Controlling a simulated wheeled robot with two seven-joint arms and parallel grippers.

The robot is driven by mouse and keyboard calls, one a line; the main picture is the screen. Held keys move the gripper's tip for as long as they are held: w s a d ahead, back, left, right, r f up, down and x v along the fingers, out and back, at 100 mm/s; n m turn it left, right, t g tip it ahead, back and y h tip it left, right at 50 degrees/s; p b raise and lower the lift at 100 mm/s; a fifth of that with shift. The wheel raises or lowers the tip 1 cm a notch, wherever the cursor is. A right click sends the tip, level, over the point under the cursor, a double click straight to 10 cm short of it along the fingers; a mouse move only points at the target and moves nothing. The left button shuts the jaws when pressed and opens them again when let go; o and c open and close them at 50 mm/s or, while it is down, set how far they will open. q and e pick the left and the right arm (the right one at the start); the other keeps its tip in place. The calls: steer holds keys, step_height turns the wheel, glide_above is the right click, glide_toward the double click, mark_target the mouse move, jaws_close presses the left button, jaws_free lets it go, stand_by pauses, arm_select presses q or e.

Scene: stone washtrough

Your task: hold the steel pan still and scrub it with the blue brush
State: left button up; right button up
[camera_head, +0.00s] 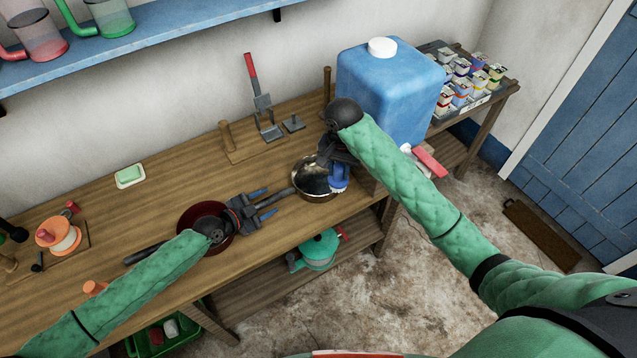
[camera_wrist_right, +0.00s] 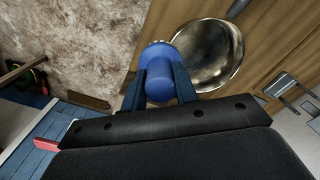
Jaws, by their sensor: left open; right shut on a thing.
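The steel pan (camera_head: 311,184) sits on the wooden table near its front edge, its handle pointing left toward my left gripper. The right wrist view shows the inside of the pan (camera_wrist_right: 212,58), with brownish patches. My left gripper (camera_head: 264,203) is open, with its fingers beside the pan's handle and nothing seen between them. My right gripper (camera_wrist_right: 159,84) is shut on the blue brush (camera_wrist_right: 158,68). The brush (camera_head: 339,178) is at the right side of the pan, partly over its rim. I cannot tell whether its bristles touch the pan.
A dark red pan (camera_head: 190,218) lies under my left arm. A large blue container (camera_head: 392,88) stands behind my right arm. A green soap dish (camera_head: 130,176) and a wooden stand with tools (camera_head: 262,135) are at the back.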

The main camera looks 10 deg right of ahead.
arm_select(q)
steer(key=shift+v, duration=3.7)
